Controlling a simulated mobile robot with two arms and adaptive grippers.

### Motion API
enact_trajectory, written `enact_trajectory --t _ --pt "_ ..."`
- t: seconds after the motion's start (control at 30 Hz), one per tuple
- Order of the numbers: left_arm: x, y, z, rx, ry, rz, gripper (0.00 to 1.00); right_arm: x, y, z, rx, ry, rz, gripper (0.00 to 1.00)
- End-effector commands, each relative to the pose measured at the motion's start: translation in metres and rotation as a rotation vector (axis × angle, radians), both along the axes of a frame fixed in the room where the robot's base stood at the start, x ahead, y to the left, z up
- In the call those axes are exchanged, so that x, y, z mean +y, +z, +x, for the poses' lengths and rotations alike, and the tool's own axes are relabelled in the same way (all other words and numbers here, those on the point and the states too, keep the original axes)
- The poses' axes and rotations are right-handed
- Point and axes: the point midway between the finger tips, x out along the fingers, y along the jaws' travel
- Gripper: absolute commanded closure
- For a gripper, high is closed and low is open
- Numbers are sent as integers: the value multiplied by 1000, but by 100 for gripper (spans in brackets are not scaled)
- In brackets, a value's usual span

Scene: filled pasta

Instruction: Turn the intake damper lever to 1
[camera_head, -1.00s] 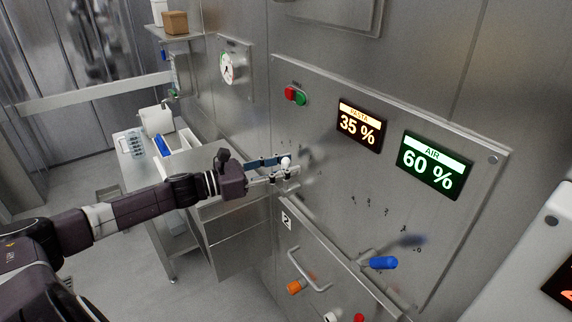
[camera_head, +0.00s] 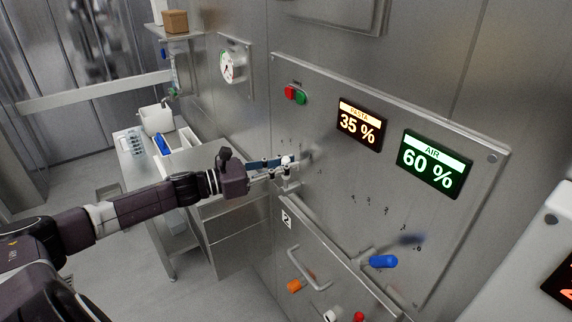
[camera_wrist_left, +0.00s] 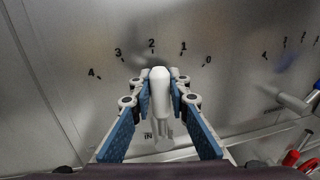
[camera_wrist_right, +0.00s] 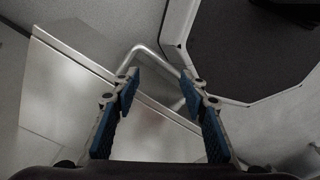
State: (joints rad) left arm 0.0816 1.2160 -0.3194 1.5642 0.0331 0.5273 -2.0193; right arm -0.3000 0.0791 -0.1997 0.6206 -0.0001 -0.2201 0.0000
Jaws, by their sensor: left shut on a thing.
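The intake damper lever (camera_wrist_left: 160,92) has a white grip and sits below a printed arc marked 4, 3, 2, 1, 0 from left to right in the left wrist view. Letters that look like "IN" show beneath it. Its grip stands just below the 2, slightly toward the 1 side; the exact pointing is hard to tell. My left gripper (camera_wrist_left: 159,80) is shut on the grip, with a blue-padded finger on each side. It also shows in the head view (camera_head: 284,168). My right gripper (camera_wrist_right: 159,75) is open and empty, seen only in its wrist view.
A second lever with a blue grip (camera_head: 383,261) stands to the right on the same panel. Displays read PASTA 35 % (camera_head: 359,125) and AIR 60 % (camera_head: 434,163). A bar handle (camera_head: 308,268) and an orange knob (camera_head: 295,286) are below. A metal bench (camera_head: 190,160) stands left.

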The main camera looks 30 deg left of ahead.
Motion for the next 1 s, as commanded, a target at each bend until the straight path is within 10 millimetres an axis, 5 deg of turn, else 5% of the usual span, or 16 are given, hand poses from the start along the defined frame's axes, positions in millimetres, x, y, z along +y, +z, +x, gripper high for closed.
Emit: enact_trajectory --t 0.43,0.87,0.9,1.0 --pt "-24 -8 -10 -110 -2 267 100 -1 -28 0 0 0 -2 60" --pt "-28 -5 -12 -134 0 324 100 -1 -30 0 0 1 -2 60" --pt "-28 -5 -12 -133 0 324 83 -1 -30 0 0 1 -2 60" --pt "-28 -5 -12 -134 0 323 72 -1 -30 0 0 1 -1 60"
